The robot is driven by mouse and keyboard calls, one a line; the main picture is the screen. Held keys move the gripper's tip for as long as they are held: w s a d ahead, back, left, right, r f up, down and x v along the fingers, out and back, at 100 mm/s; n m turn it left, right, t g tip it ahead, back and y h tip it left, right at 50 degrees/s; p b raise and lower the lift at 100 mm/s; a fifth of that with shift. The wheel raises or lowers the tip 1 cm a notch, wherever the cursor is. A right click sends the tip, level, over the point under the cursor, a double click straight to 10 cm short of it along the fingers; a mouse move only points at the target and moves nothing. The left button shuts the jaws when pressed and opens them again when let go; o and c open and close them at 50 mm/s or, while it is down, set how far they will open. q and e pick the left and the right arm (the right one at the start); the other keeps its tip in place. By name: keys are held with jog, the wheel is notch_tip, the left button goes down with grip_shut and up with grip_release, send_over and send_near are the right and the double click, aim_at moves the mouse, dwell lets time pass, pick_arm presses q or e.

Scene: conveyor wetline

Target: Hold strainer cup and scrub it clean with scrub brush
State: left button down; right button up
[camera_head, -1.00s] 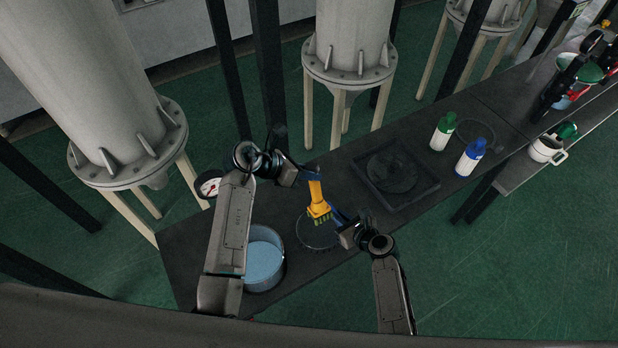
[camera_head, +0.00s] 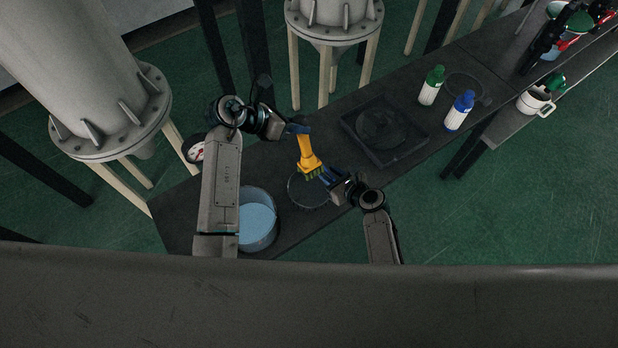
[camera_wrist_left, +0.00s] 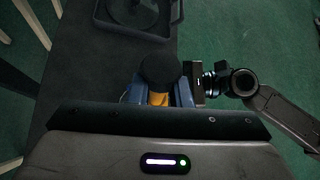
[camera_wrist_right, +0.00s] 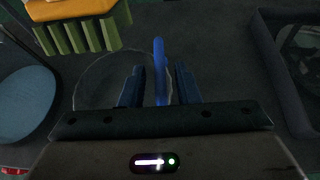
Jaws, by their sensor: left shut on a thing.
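My left gripper (camera_head: 298,129) is shut on the scrub brush (camera_head: 307,154), which has a yellow handle and green bristles pointing down. The brush handle also shows between the fingers in the left wrist view (camera_wrist_left: 158,98), and its bristles in the right wrist view (camera_wrist_right: 82,36). My right gripper (camera_head: 328,175) is low over the table, beside the bristles. In the right wrist view its fingers stand apart, either side of a thin blue bar (camera_wrist_right: 160,70), probably the strainer cup's handle. A faint ring (camera_wrist_right: 88,68) lies beyond; I cannot tell whether it is the cup's rim.
A bucket of pale blue water (camera_head: 273,207) stands left of the ring. A dark square burner-like tray (camera_head: 350,130) lies to the right. A round gauge (camera_head: 194,150) is at the table's left.

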jog(key=v, duration=0.8)
dwell(0.5)
jog(key=o, duration=0.6)
jog(key=shift+c, duration=0.2)
jog(key=v, duration=1.2)
